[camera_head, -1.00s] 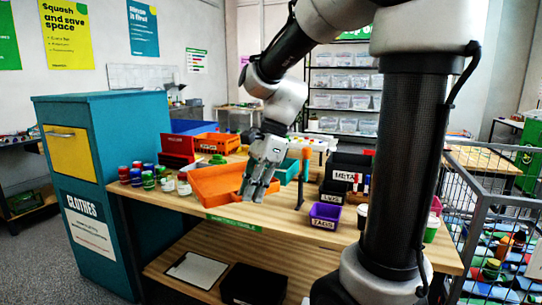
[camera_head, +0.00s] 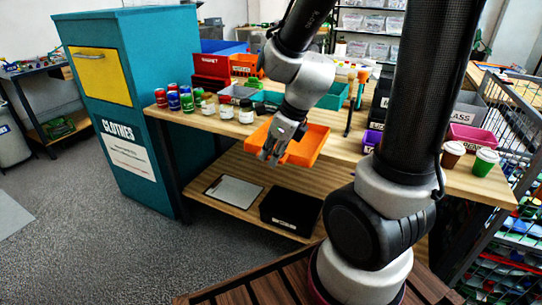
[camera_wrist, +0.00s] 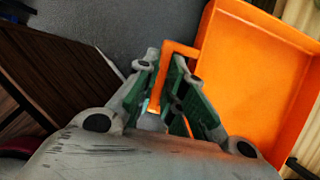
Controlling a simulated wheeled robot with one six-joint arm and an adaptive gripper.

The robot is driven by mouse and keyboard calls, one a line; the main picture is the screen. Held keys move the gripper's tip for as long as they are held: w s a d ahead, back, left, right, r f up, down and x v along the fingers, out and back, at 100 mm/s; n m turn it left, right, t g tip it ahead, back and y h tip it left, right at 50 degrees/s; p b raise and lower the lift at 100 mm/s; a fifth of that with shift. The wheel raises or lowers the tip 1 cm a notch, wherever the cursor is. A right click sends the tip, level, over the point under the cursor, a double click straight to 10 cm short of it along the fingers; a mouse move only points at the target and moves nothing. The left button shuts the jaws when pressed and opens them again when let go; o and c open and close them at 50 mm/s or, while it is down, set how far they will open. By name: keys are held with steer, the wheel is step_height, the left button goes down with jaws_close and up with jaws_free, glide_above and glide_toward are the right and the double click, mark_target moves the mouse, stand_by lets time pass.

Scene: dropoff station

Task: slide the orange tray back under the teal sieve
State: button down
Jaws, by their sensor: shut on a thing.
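The orange tray (camera_head: 307,146) is at the front edge of the wooden table, partly jutting past it in the head view. In the wrist view the tray (camera_wrist: 250,75) fills the right side, its handle (camera_wrist: 180,48) reaching between my fingers. My gripper (camera_head: 272,148) is shut on that handle; it also shows in the wrist view (camera_wrist: 168,65). The teal sieve (camera_head: 335,96) is behind the tray, right of my wrist; my arm hides part of it. Another teal patch (camera_head: 268,98) shows left of my wrist; I cannot tell whether it belongs to the sieve.
Several jars (camera_head: 227,110) stand left of the tray. Below, a shelf (camera_head: 215,208) holds a clipboard (camera_head: 233,191) and a black box (camera_head: 290,208). Open floor lies in front at left.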

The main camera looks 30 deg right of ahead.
step_height(320, 180, down, 5)
steer(key=w+d, duration=0.5)
steer(key=d, duration=0.1)
steer(key=w+d, duration=0.2)
steer(key=d, duration=0.2)
steer(key=w+d, duration=0.3)
steer(key=shift+w+d, duration=0.35)
steer(key=shift+d, duration=0.05)
steer(key=shift+f, duration=0.75)
steer(key=c, duration=1.4)
jaws_free()
steer(key=shift+c, duration=0.2)
